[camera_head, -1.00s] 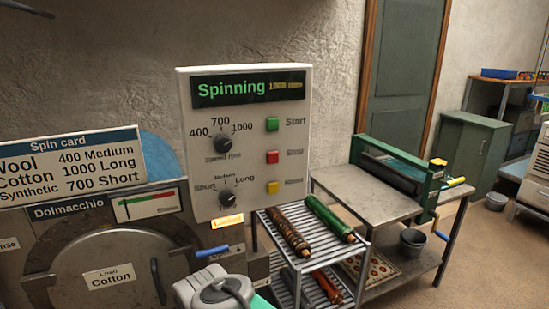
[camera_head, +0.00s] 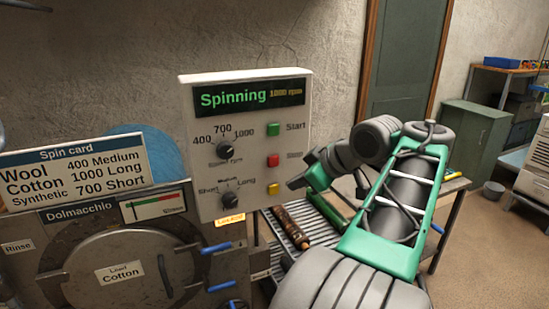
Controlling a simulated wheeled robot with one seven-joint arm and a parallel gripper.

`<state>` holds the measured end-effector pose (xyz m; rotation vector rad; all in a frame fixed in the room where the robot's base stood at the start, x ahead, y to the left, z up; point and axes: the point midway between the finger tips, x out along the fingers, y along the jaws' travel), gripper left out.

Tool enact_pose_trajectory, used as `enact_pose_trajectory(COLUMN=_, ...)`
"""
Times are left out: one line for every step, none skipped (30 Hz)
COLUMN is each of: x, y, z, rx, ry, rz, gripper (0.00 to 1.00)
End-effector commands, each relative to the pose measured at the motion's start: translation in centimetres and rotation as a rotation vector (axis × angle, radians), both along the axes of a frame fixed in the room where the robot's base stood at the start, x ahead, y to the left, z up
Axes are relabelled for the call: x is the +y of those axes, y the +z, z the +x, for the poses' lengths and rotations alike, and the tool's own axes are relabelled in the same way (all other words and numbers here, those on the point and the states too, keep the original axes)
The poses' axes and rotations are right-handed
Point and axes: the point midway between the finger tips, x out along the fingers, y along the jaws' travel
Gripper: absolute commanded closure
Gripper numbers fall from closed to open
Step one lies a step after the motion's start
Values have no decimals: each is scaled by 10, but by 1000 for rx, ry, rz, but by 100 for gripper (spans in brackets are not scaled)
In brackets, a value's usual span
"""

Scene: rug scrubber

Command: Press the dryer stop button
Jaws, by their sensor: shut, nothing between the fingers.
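The white control panel (camera_head: 249,115) stands on the left with a dark display (camera_head: 249,97) reading "Spinning 1000 rpm" in green and yellow. The red stop button (camera_head: 273,160) is in the middle of the button column, between the green start button (camera_head: 274,132) and a yellow button (camera_head: 273,188). My gripper (camera_head: 297,182) is shut and empty. Its tip points left toward the panel, right of the yellow button and lower than the red one. I cannot tell how far it is from the panel face; the red button is not covered.
A front-loading drum door (camera_head: 125,270) labelled "Cotton" and a spin card sign (camera_head: 75,170) are at the left. An orange "Locked" label (camera_head: 229,221) shows under the panel. Floor is free at the right.

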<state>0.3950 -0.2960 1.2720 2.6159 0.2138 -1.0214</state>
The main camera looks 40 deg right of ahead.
Motion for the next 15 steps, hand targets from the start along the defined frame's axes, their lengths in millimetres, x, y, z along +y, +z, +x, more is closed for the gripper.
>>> enact_pose_trajectory(x=-1, y=1, z=-1, rx=-1, ry=2, rz=-3, gripper=100)
enact_pose_trajectory(x=-1, y=0, z=-1, rx=-1, ry=2, rz=-3, gripper=100)
enact_pose_trajectory(x=-1, y=0, z=-1, rx=-1, ry=3, rz=-3, gripper=100)
enact_pose_trajectory(x=0, y=0, z=-1, rx=-1, ry=2, rz=-2, gripper=100)
enact_pose_trajectory(x=0, y=0, z=-1, rx=-1, ry=2, rz=-2, gripper=100)
enact_pose_trajectory(x=0, y=0, z=-1, rx=-1, ry=2, rz=-2, gripper=100)
enact_pose_trajectory(x=0, y=0, z=-1, rx=-1, ry=2, rz=-2, gripper=100)
enact_pose_trajectory(x=0, y=0, z=0, rx=-1, ry=2, rz=-1, gripper=100)
enact_pose_trajectory(x=0, y=0, z=0, rx=-1, ry=2, rz=-1, gripper=100)
enact_pose_trajectory(x=0, y=0, z=1, rx=-1, ry=2, rz=-1, gripper=100)
enact_pose_trajectory(x=-1, y=0, z=2, rx=-1, ry=2, rz=-1, gripper=100)
enact_pose_trajectory(x=-2, y=0, z=5, rx=-1, ry=2, rz=-1, gripper=100)
enact_pose_trajectory(x=-2, y=0, z=7, rx=-1, ry=2, rz=0, gripper=100)
enact_pose_trajectory(x=-3, y=0, z=10, rx=0, ry=3, rz=0, gripper=100)
enact_pose_trajectory(x=-4, y=0, z=15, rx=0, ry=4, rz=-1, gripper=100)
